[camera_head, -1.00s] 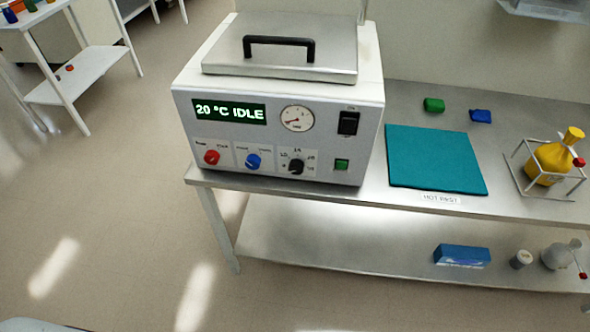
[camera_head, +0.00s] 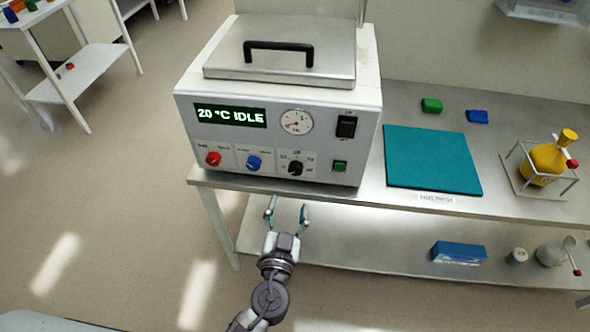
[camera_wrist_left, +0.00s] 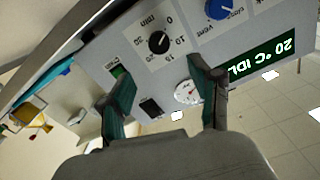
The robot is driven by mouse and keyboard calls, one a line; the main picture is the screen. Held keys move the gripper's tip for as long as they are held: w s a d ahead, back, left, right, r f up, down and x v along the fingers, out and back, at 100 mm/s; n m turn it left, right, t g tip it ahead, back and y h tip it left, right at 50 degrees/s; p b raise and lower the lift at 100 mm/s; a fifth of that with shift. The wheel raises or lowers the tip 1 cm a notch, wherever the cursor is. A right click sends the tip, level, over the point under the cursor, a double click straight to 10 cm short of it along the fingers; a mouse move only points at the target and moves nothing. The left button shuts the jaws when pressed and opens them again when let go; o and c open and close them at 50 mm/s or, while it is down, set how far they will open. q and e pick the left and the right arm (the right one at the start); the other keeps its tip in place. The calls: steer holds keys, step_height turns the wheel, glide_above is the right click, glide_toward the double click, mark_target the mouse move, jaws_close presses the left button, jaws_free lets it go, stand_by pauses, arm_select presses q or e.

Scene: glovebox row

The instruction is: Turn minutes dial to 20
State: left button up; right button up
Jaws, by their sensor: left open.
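The minutes dial (camera_head: 295,168) is a black knob on the lower right of the white machine's (camera_head: 280,100) front panel. The left wrist view shows it upside down, with the black knob (camera_wrist_left: 158,42) beside a printed scale that includes "0 min", 10 and 15. I cannot tell surely where its pointer stands. My left gripper (camera_head: 288,206) is open and empty, in front of and below the panel in the head view. In the left wrist view the dial appears between and beyond the fingertips (camera_wrist_left: 158,74), apart from them. My right gripper is not in view.
A red knob (camera_head: 213,159) and a blue knob (camera_head: 254,163) sit left of the dial; a green button (camera_head: 339,167) sits right. The display (camera_head: 230,115) reads "20 °C IDLE". A teal mat (camera_head: 430,160) and a framed yellow flask (camera_head: 545,165) are on the bench to the right.

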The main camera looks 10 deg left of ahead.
mark_target(295, 171)
arm_select(q)
steer(key=w+p, duration=0.2)
steer(key=w, duration=0.9)
steer(key=shift+d, duration=0.2)
steer(key=c, duration=1.1)
steer(key=shift+f, duration=0.1)
steer(key=shift+c, duration=0.2)
